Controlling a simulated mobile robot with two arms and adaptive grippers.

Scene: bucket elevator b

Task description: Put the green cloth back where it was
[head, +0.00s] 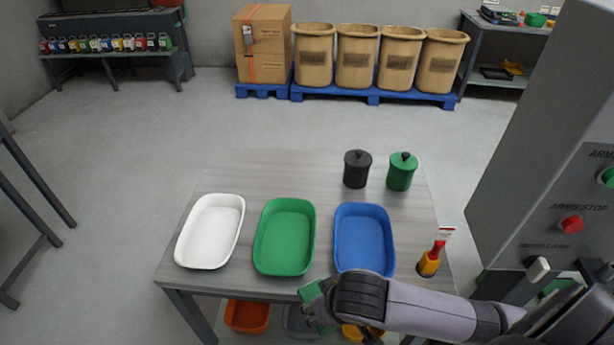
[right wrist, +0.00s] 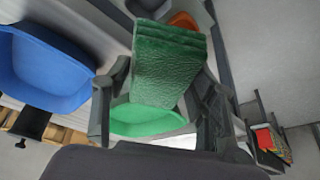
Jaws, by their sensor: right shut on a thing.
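The green cloth (right wrist: 168,65) is folded, with a textured face, and sits between the two fingers of my right gripper (right wrist: 160,88) in the right wrist view. In the head view the right gripper (head: 318,308) is at the table's front edge, in front of the green tray (head: 284,238) and the blue tray (head: 363,240). A corner of the cloth (head: 311,291) shows there; the gripper hides most of the rest. My left gripper is in neither view.
A white tray (head: 210,230) stands at the table's left. A black canister (head: 356,169), a green canister (head: 401,172) and a yellow-red brush (head: 430,262) stand on the right side. An orange bin (head: 247,315) is under the table (head: 270,170). A grey control cabinet (head: 535,150) rises at the right.

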